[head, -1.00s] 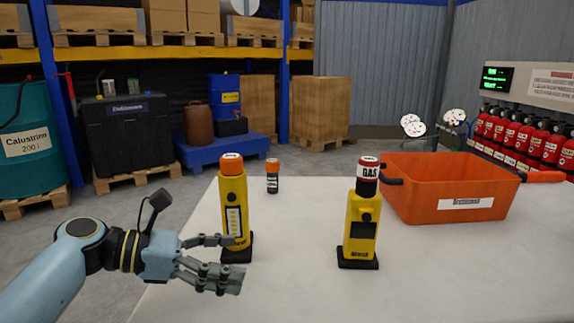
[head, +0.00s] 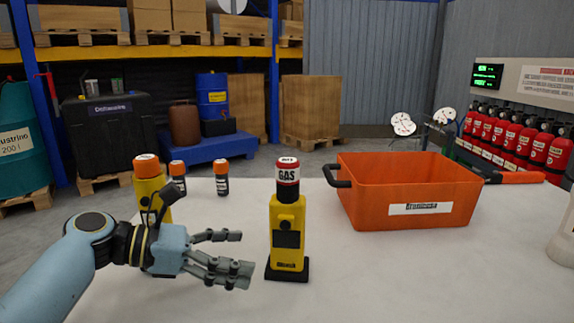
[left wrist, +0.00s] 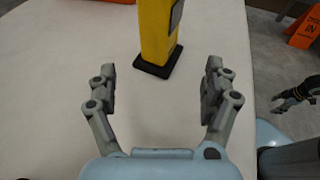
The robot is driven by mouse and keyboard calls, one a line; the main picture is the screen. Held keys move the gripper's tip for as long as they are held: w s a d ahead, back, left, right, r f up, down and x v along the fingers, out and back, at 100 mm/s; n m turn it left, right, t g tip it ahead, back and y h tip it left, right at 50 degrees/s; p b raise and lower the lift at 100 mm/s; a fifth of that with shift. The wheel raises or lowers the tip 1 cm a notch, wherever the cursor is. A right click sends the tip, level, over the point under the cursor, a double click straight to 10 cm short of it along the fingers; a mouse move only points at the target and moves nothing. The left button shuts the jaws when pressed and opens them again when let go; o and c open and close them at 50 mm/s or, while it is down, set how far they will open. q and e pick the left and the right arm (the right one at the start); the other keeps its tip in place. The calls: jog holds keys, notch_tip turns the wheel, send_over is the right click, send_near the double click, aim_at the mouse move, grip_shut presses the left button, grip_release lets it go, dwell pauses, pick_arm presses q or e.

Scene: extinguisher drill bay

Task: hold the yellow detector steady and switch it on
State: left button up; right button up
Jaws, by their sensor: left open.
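The yellow detector (head: 288,238) has a dark screen, a white and dark red cap marked GAS and a black foot. It stands upright on the pale table (head: 400,280). My left gripper (head: 243,254) is open and empty, just left of the detector, fingers pointing towards it. In the left wrist view the detector (left wrist: 156,32) stands beyond the open fingertips (left wrist: 160,80), roughly between them and untouched; its top is cut off. My right gripper appears small and dark at the right of that view (left wrist: 287,98); its finger gap is unclear.
Another yellow device (head: 150,188) with an orange cap stands behind my left wrist, partly hidden. Two small orange-capped canisters (head: 178,172) (head: 222,186) stand farther back. An orange crate (head: 405,190) stands at the back right. The table in front of the crate is clear.

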aim_at(281, 258)
pick_arm(q)
jog(key=b+x, duration=0.1)
jog(key=x, duration=0.1)
jog(key=b+x, duration=0.2)
jog(key=shift+d+f+b, duration=0.25)
jog(key=shift+f+b, duration=0.05)
jog(key=shift+f, duration=0.15)
jog(key=shift+w+d+r+p, duration=0.1)
jog(key=shift+w+d+p, duration=0.15)
jog(key=shift+d, duration=0.25)
jog(key=shift+w+d+r+p, duration=0.15)
jog(key=shift+d+p, duration=0.15)
jog(key=shift+d, duration=0.15)
jog(key=shift+x, duration=0.95)
pick_arm(e)
jog(key=shift+s+f, duration=0.25)
jog(key=shift+f, duration=0.5)
jog(key=shift+s+f, duration=0.25)
jog(key=shift+f, duration=0.5)
pick_arm(q)
jog(key=shift+f, duration=0.2)
jog(key=shift+c, duration=0.3)
jog(key=c, duration=1.2)
pick_arm(e)
grip_shut()
pick_arm(q)
jog(key=shift+s+a+f, duration=0.1)
jog(key=shift+f, duration=0.05)
